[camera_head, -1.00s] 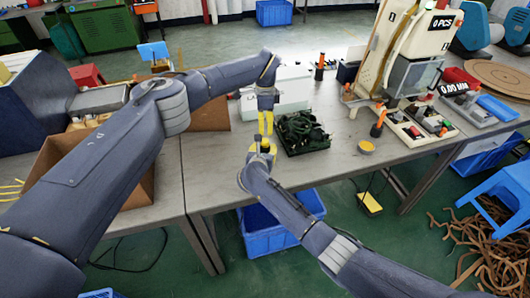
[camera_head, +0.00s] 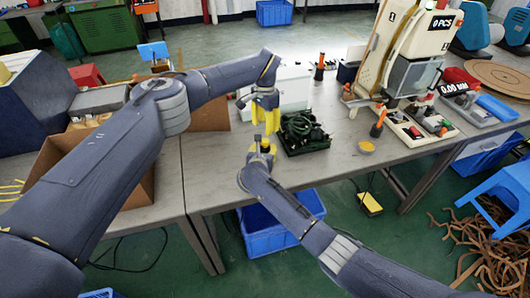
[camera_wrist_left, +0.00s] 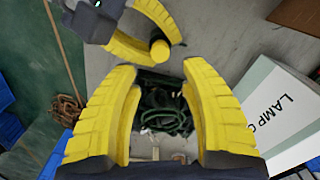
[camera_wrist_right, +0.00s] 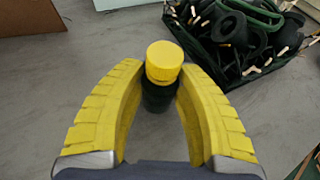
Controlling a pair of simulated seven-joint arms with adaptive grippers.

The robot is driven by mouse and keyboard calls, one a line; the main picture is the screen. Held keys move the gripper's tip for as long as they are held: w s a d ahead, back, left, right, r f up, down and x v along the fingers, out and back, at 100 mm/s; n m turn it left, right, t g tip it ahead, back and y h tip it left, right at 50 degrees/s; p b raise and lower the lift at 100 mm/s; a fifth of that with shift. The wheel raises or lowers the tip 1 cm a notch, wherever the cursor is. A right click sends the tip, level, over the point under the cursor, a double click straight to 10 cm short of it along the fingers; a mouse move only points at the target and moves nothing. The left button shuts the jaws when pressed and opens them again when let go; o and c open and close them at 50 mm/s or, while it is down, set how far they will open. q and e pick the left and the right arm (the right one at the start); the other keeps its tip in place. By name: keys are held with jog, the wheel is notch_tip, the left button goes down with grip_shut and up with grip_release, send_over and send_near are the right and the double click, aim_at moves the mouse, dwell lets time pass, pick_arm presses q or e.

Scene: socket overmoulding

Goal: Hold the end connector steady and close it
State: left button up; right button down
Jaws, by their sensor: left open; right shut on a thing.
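The end connector (camera_wrist_right: 158,92) has a dark body and a round yellow cap (camera_wrist_right: 164,59). My right gripper (camera_head: 262,152) is shut on its body, and the cap stands above the fingertips. The cap also shows in the left wrist view (camera_wrist_left: 160,50), beyond my left fingertips. My left gripper (camera_head: 266,130) is open and empty, just above and apart from the right gripper. Its yellow fingers (camera_wrist_left: 159,75) are spread wide with nothing between them.
A black tray of dark cables (camera_head: 304,132) stands just right of both grippers. A white box (camera_wrist_left: 285,118) with lettering is behind them. A small round yellow item (camera_head: 366,147) lies to the right. The table's front edge is close below.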

aim_at(265, 141)
pick_arm(q)
jog(key=shift+f, duration=0.15)
jog(key=shift+f, duration=3.9)
grip_shut()
